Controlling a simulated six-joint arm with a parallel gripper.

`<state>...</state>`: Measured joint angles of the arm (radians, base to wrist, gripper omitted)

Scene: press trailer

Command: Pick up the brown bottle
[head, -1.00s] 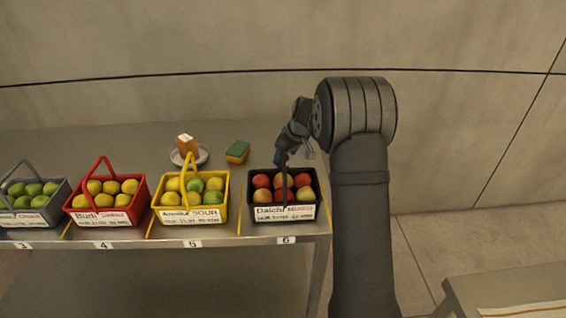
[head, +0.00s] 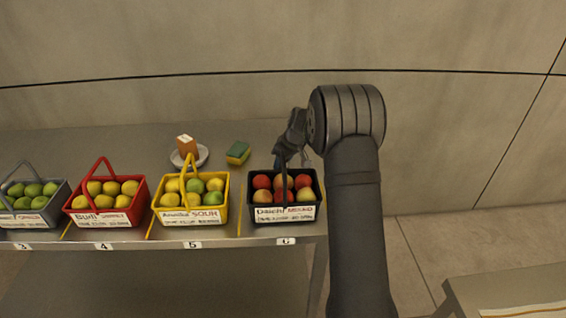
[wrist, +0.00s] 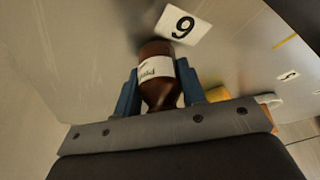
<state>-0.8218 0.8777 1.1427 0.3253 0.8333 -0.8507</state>
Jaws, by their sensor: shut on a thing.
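The brown bottle (wrist: 160,88) with a white label shows in the wrist view, its length running away from my gripper. My gripper (wrist: 158,72) has one blue finger on each side of it and is shut on it. In the head view my gripper (head: 290,152) is low at the back edge of the black basket at place 6, and the bottle is hidden there. Whether the bottle still touches the shelf cannot be told.
A black basket (head: 285,214) of red fruit stands just in front of my gripper, its handle close by. Yellow (head: 191,216) and red (head: 106,218) fruit baskets stand to the left. A green-yellow sponge (head: 238,152) and a plate (head: 203,155) with an orange-brown block (head: 187,147) lie behind.

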